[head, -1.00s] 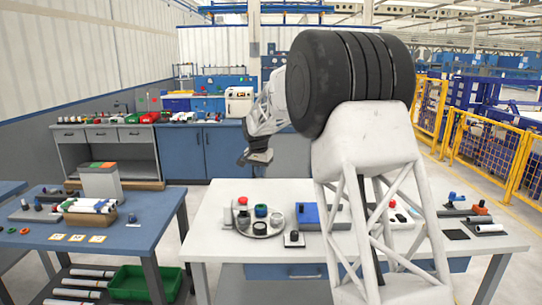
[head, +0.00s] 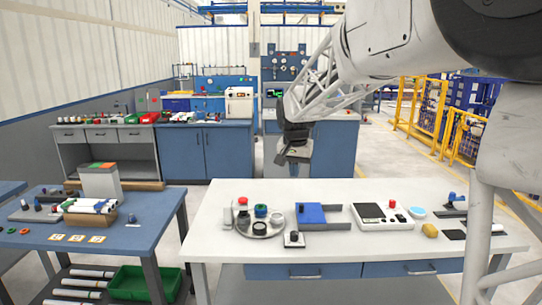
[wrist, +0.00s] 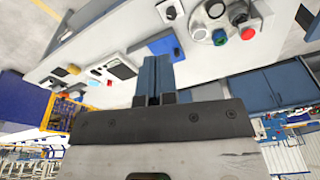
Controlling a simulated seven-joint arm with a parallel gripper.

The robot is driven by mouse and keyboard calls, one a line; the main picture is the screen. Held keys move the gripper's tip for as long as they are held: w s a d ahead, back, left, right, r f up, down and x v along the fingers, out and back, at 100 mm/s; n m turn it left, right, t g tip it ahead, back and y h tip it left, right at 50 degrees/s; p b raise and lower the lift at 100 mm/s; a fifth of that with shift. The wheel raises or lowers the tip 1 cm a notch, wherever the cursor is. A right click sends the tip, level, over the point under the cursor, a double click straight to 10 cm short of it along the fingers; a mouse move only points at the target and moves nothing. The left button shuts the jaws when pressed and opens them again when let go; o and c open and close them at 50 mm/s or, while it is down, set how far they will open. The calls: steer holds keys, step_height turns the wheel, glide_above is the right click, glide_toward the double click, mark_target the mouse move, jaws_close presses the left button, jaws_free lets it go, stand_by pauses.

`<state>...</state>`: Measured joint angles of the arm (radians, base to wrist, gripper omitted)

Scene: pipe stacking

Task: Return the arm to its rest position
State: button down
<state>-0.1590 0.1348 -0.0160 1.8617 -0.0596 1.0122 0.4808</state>
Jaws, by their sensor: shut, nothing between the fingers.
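My gripper (head: 293,156) hangs in the air above the back of the white table (head: 330,248) in the head view, clear of everything on it. In the wrist view my gripper (wrist: 154,62) shows its two blue fingers pressed together, with nothing between them. A round tray (head: 240,231) with red, blue and black parts stands on the table's left half. A blue block with grey rails (head: 312,213) lies right of it. My arm reaches in from the upper right of the head view.
A blue side table (head: 45,235) with white pipes (head: 92,206) stands at the left. A green bin (head: 143,282) sits below it. Blue cabinets (head: 220,150) stand behind. A scale (head: 370,214) and a yellow lump (head: 430,230) lie on the white table's right half. Yellow fencing is at far right.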

steer(key=s+d+f+n, duration=0.1)
steer(key=s+d+f, duration=0.1)
steer(key=s, duration=1.3)
steer(key=s+d+f+n, duration=0.1)
steer(key=s+d, duration=0.4)
steer(key=s, duration=1)
steer(key=s+d+f+n, duration=0.1)
steer(key=s+d+f, duration=0.3)
steer(key=s, duration=1.1)
steer(key=shift+d+t, duration=0.2)
steer(key=shift+t, duration=0.2)
